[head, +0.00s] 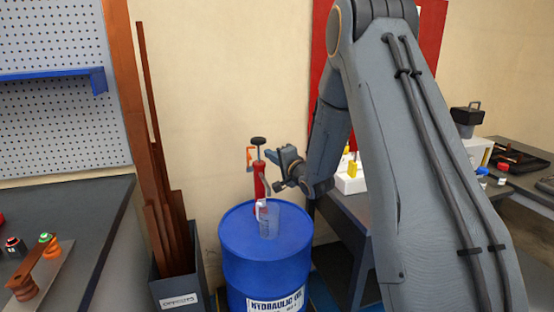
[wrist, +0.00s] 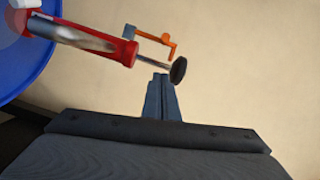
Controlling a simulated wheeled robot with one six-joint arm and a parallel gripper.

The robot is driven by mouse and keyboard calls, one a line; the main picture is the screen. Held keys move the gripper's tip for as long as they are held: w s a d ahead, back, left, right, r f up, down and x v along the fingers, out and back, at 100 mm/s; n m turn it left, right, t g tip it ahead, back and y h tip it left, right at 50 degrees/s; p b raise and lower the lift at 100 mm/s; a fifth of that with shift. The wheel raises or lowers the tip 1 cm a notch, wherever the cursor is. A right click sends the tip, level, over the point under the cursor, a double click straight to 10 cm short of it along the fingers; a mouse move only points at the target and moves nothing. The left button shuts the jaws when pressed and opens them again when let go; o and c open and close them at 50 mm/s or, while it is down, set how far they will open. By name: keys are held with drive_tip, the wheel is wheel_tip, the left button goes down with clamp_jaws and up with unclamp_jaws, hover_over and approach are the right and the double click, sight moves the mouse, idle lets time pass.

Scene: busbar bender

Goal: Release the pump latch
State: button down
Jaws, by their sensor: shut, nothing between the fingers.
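A red hand pump (head: 259,180) stands upright on a blue hydraulic oil drum (head: 265,250), with a black knob (head: 258,141) on its rod. An orange latch (head: 250,157) sits at the pump's upper left side. In the wrist view the red pump (wrist: 100,42) lies across the upper left, with its black knob (wrist: 178,70) and orange latch (wrist: 160,42) near the picture's middle. My gripper (wrist: 161,78) is shut and empty. Its tips appear close to the rod and knob; I cannot tell whether they touch. In the head view my gripper (head: 285,153) is just right of the pump.
A clear cup (head: 270,221) stands on the drum in front of the pump. A bin of copper offcuts (head: 180,290) stands to the left, with tall bars rising against the wall. A dark bench (head: 75,215) is at left, another table at right.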

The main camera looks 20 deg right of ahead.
drive_tip(key=shift+w+a+f+p, duration=0.15)
drive_tip(key=shift+a, duration=0.55)
drive_tip(key=shift+w+a+f+p, duration=0.1)
drive_tip(key=shift+w+a+p, duration=0.1)
drive_tip(key=shift+a, duration=0.5)
drive_tip(key=shift+w+a+f+p, duration=0.1)
drive_tip(key=shift+w+a+f, duration=0.05)
drive_tip(key=shift+a, duration=0.55)
